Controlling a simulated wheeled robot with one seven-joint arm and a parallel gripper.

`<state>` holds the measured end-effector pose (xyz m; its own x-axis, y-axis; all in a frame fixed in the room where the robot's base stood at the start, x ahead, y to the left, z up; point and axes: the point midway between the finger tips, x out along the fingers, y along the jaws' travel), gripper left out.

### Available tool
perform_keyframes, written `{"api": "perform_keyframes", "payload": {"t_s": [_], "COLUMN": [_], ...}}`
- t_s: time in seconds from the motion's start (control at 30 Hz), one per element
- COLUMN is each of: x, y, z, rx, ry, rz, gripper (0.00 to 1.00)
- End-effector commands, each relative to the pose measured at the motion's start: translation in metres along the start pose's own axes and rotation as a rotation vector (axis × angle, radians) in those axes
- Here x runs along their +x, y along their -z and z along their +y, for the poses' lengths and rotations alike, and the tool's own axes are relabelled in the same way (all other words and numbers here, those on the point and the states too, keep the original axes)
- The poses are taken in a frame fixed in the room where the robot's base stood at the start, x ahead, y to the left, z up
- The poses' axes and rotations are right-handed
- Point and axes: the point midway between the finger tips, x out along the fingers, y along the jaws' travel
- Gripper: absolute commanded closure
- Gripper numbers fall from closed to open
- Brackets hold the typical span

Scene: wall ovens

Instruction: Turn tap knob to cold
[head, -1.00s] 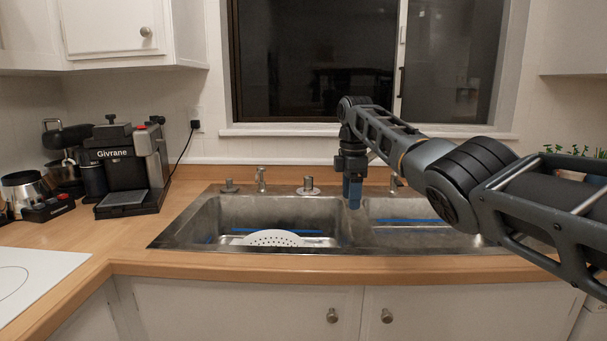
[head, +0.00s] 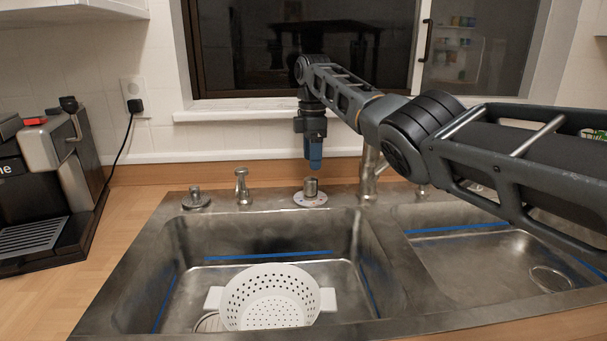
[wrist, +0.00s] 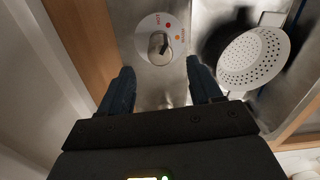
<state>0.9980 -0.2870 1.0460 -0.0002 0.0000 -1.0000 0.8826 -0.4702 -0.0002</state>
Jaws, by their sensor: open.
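The tap knob (head: 310,187) is a short metal cylinder on a round white disc, on the sink's back ledge. In the wrist view the knob (wrist: 158,46) sits centred ahead of my fingertips. Its disc carries a red dot, an orange dot and small lettering; the near part of the disc shows no dots. My gripper (head: 315,166) points down just above the knob. In the wrist view my gripper (wrist: 160,66) has its two dark blue fingers apart with nothing between them, and the knob lies just beyond the tips. The tap spout (head: 370,175) stands right of the knob, partly hidden by my arm.
A white colander (head: 270,297) lies in the left basin; it also shows in the wrist view (wrist: 254,58). Two small metal fittings, a dispenser (head: 242,188) and a stopper (head: 195,198), stand left of the knob. The window sill (head: 240,112) is behind. A coffee machine (head: 35,200) stands at left.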

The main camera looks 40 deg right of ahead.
Motion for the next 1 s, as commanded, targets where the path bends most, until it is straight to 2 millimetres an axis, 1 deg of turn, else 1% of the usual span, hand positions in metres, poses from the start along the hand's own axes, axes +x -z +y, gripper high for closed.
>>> {"api": "perform_keyframes", "payload": {"t_s": [0.17,0.4,0.6,0.73,0.97,1.0], "x": [0.015,0.052,0.073,0.078,0.078,0.078], "y": [0.0,0.0,0.0,0.0,0.0,0.0], "z": [-0.001,-0.001,-0.001,-0.001,0.0,0.0], "rx": [0.0,0.0,-0.001,0.0,0.0,0.0], "ry": [0.003,0.004,0.002,0.002,0.001,0.001], "rz": [0.0,0.0,-0.001,-0.001,0.0,0.0], "gripper": [0.36,0.36,0.36,0.36,0.36,0.39]}}
